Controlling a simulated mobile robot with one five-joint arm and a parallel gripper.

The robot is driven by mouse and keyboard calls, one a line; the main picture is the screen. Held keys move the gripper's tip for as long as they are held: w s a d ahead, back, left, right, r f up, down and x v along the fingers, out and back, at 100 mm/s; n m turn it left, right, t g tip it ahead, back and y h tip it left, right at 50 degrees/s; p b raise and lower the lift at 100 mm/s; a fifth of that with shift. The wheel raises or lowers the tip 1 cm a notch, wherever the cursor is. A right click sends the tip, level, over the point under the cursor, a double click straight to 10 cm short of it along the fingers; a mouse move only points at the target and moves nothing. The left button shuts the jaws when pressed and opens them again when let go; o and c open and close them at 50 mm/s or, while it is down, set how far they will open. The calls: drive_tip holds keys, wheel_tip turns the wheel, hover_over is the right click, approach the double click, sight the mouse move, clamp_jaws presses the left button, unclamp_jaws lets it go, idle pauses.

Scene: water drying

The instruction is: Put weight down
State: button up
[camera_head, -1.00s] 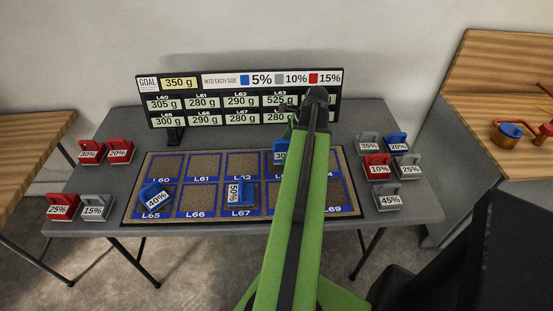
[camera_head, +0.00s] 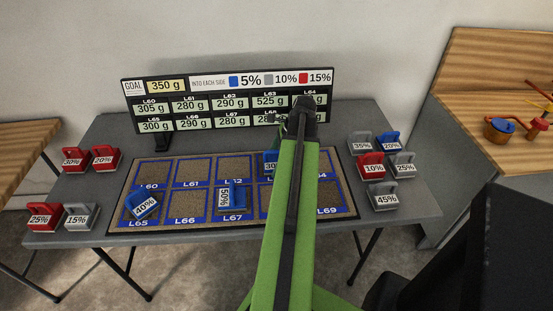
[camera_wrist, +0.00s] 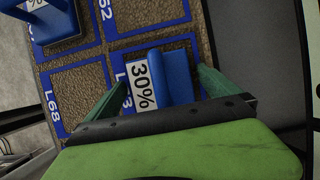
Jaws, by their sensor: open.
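The blue 30% weight (camera_head: 271,163) stands on the L63 square of the brown mat (camera_head: 190,173), partly behind my arm in the head view. In the wrist view the 30% weight (camera_wrist: 176,75) sits upright on its square, its white label facing up. My gripper (camera_wrist: 160,90) is open, with one green finger on each side of the weight. A gap shows at the left finger; the right finger is close to the weight, and I cannot tell whether it touches.
Blue 40% (camera_head: 142,204) and 50% (camera_head: 232,197) weights stand on L65 and L67. Red and grey weights line the table's left side; several more stand at right. A display board (camera_head: 230,103) rises behind the mat. L60, L61 and L66 are empty.

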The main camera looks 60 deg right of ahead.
drive_tip(key=shift+r, duration=0.15)
drive_tip(key=shift+r+p, duration=0.25)
drive_tip(key=shift+p, duration=0.15)
drive_tip(key=p+v, duration=1)
drive_tip(key=v, duration=0.1)
drive_tip(key=shift+r+p, duration=0.25)
drive_tip(key=shift+p, duration=0.05)
drive_tip(key=shift+s, duration=0.15)
